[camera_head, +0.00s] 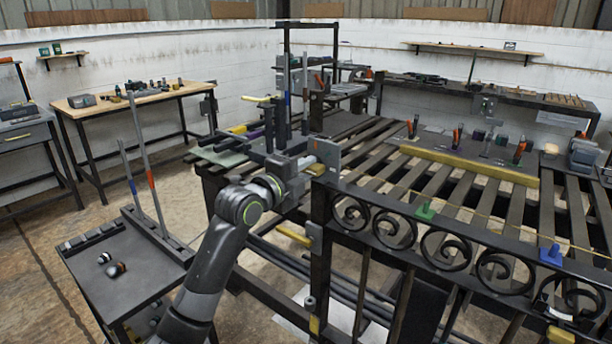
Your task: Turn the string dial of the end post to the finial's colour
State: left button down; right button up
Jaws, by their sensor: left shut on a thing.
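The scroll gate (450,245) stands across the front right, with a row of dark iron scrolls. Its end post (320,207) is at the left end, with a grey plate (326,157) at its top. My left gripper (308,165) is at this post top, shut on what appears to be the string dial; the fingers and wrist hide most of it, and its colour setting cannot be read. A thin yellow string (480,212) runs along the gate, with a green marker (425,211) and a blue marker (551,255). I cannot make out the finial clearly. My right gripper is out of view.
A dark cart (135,268) with upright rods stands at the lower left. A slatted bench (375,135) lies behind the gate, with a yellow bar (470,165) and several tools. A wooden-topped table (140,95) is at the back left. Floor shows between cart and table.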

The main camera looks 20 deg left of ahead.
pick_arm(q)
jog(key=shift+f, duration=0.1)
dwell(0.3)
jog(key=c, duration=1.3)
grip_release()
jog(key=shift+s, duration=0.1)
jog(key=shift+b+v, duration=1.1)
jog(key=shift+v, duration=7.55)
